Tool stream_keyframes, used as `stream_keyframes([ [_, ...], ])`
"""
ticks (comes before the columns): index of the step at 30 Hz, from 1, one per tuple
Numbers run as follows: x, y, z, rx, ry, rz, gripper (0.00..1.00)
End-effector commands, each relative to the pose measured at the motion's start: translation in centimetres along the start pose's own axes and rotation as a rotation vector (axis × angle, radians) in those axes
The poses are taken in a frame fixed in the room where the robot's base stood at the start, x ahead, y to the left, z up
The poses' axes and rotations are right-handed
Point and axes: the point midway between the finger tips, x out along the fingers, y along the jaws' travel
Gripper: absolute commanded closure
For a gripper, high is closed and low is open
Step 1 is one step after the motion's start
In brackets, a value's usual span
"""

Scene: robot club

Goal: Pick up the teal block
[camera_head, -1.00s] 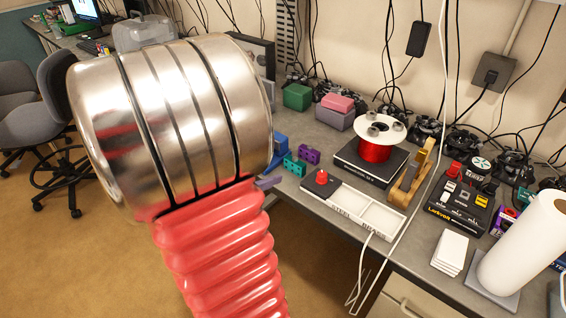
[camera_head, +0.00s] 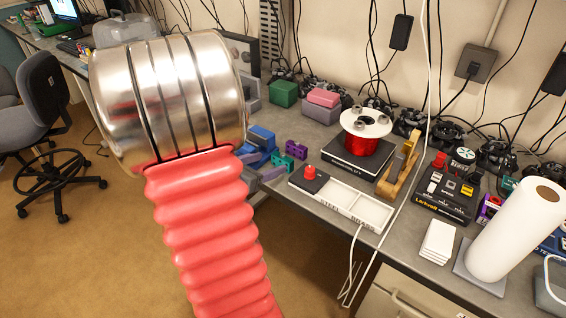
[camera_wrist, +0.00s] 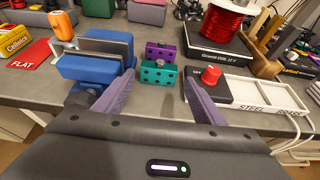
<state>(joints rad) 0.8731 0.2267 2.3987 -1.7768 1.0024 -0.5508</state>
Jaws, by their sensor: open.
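The teal block (camera_wrist: 158,77) sits near the front edge of the workbench, with dark holes in its face. In the head view the teal block (camera_head: 283,165) is just right of my arm. A purple block (camera_wrist: 161,52) of like shape stands right behind it; it also shows in the head view (camera_head: 296,149). My gripper (camera_wrist: 159,82) is open in the wrist view, its two purple-grey fingers pointing toward the teal block, one on each side in the picture. My arm hides most of the gripper in the head view.
A blue vise-like tool (camera_wrist: 97,62) stands close left of the teal block. A red wire spool (camera_head: 362,145) on a black box stands farther back. Bare bench lies between them.

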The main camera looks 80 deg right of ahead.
Motion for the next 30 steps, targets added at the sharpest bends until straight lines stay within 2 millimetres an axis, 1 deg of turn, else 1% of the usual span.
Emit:
stream_keyframes([
  [1,0.4,-0.1,0.0,0.000,0.000,-0.001,0.37],
  [3,0.7,0.0,0.0,0.000,0.000,0.000,0.37],
  [12,0.8,0.0,0.0,0.000,0.000,0.000,0.37],
  [16,1.2,0.0,0.0,0.000,0.000,-0.001,0.37],
  [20,2.5,-0.1,0.1,0.001,0.000,-0.003,0.37],
  [24,4.5,0.0,0.1,0.000,0.001,-0.003,0.37],
  [27,5.5,0.0,0.2,0.001,0.000,-0.003,0.37],
  [30,5.9,0.1,0.2,0.001,-0.001,-0.001,0.37],
])
